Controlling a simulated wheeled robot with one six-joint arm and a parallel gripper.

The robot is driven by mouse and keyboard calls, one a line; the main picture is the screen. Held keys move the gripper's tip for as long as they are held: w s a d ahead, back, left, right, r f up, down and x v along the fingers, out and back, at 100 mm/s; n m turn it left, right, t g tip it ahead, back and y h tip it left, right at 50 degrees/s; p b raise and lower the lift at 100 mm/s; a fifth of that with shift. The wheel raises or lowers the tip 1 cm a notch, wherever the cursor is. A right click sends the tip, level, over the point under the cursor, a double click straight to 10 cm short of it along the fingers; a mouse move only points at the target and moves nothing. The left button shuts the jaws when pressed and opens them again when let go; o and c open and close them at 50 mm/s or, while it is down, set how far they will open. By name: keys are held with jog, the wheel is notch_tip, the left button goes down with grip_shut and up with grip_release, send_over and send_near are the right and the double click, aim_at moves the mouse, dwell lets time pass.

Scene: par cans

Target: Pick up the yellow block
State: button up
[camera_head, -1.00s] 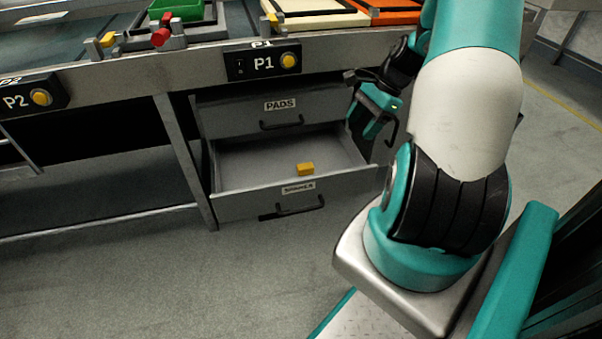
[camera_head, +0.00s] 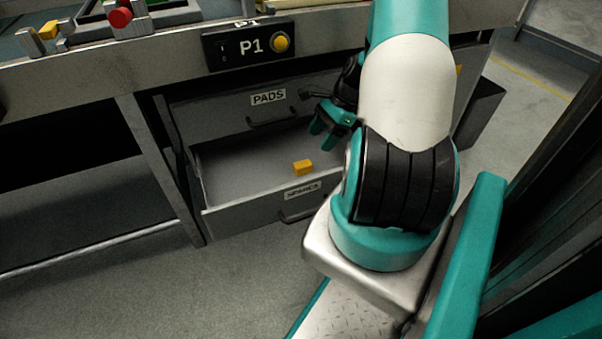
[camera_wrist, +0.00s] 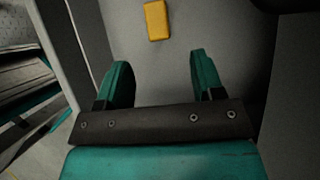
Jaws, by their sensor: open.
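The yellow block (camera_head: 303,167) lies on the floor of the open lower drawer (camera_head: 232,181), toward its front panel. My gripper (camera_head: 322,128) is above the back right part of that drawer, behind and a little right of the block, and apart from it. In the wrist view the yellow block (camera_wrist: 157,20) is at the top, beyond the fingertips and roughly between their lines. My gripper (camera_wrist: 160,72) is open with nothing between its teal fingers. Part of the drawer's right side is hidden behind my arm.
The upper drawer (camera_head: 220,105) labelled PADS is shut just above the open one. The workbench edge (camera_head: 120,72) with the P1 switch box (camera_head: 247,46) overhangs both. A table leg (camera_head: 160,170) stands left of the drawer. The floor (camera_head: 130,285) in front is clear.

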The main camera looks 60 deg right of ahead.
aim_at(304, 163)
jog(key=b+x, duration=0.1)
jog(key=x, duration=0.2)
jog(key=b+x, duration=0.2)
jog(key=x, duration=0.1)
jog(key=b+x, duration=0.1)
jog(key=x, duration=0.2)
jog(key=shift+a+b, duration=0.35)
jog(key=shift+b, duration=0.05)
jog(key=shift+r, duration=0.15)
jog(key=c, duration=1)
